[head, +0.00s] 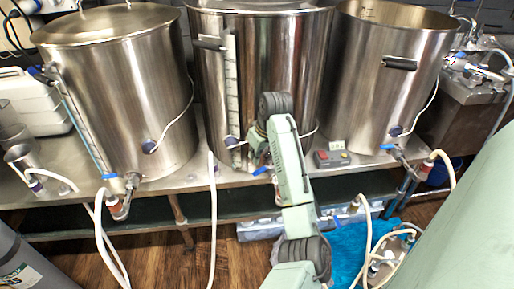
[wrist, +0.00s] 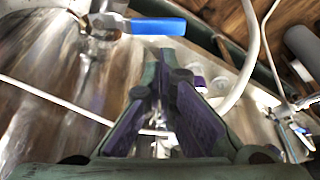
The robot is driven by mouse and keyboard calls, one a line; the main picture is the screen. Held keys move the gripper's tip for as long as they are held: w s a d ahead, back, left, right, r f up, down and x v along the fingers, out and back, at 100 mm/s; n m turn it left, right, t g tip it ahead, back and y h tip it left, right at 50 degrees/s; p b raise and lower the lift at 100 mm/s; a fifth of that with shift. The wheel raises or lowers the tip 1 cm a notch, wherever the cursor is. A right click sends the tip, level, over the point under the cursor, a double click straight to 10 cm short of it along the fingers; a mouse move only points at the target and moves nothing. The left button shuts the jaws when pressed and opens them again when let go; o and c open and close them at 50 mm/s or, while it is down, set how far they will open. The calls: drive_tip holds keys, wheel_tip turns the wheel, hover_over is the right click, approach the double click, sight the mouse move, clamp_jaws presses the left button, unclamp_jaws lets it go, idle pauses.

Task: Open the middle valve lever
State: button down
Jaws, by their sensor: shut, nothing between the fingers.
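The middle kettle (head: 262,60) is a steel pot on the bench, partly hidden by my arm. Its blue valve lever (head: 262,170) shows low at the kettle's front, beside my gripper (head: 244,155). In the wrist view, the blue lever (wrist: 157,26) lies crosswise at the top, joined to the metal valve (wrist: 104,24) on its left. My gripper (wrist: 166,58) is shut and empty there, its fingertips just below the lever in the picture. I cannot tell whether they touch it.
The left kettle (head: 118,85) and right kettle (head: 385,75) have their own blue levers, the left lever (head: 109,177) and right lever (head: 389,147). A small control box (head: 332,158) sits on the steel bench (head: 200,180) right of my arm. White hoses (head: 212,215) hang in front.

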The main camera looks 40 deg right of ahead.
drive_tip(key=shift+x, duration=1.95)
